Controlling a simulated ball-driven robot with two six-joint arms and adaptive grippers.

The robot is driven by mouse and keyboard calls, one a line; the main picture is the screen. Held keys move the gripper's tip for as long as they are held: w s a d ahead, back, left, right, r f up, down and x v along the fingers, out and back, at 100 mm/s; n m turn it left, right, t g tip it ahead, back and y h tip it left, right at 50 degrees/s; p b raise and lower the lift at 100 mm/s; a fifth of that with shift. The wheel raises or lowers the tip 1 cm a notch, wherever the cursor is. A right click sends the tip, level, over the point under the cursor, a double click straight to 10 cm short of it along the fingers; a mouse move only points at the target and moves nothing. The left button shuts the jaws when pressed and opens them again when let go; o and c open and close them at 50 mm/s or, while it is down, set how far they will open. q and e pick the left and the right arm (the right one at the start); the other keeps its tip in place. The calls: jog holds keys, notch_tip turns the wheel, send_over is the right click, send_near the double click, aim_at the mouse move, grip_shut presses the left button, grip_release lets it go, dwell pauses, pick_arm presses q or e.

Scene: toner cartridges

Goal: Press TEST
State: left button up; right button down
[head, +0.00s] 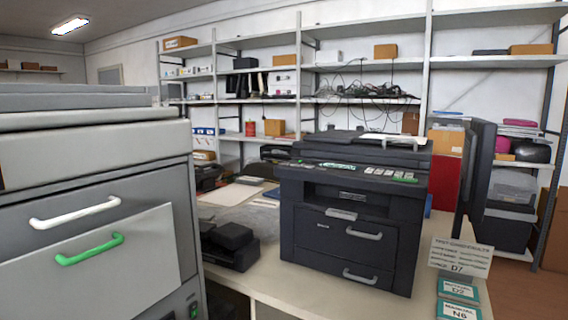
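A dark multifunction printer (350,215) stands on the pale table (300,288). Its front top edge carries a control panel (375,172) with a small display, several light keys and a green key (404,180) at the right end. Any lettering on the keys is too small to read, so I cannot tell which one is TEST. A large grey machine (95,190) fills the left side, with a white handle (75,212) and a green handle (90,249). A small green-lit part (193,309) shows low on its front. Neither of my grippers is in view.
A white card marked D7 (460,257) and teal-edged labels marked D2 (458,289) and N6 (459,311) are at the table's right end. A small black device (230,243) sits between the machines. Metal shelves (365,64) line the back wall.

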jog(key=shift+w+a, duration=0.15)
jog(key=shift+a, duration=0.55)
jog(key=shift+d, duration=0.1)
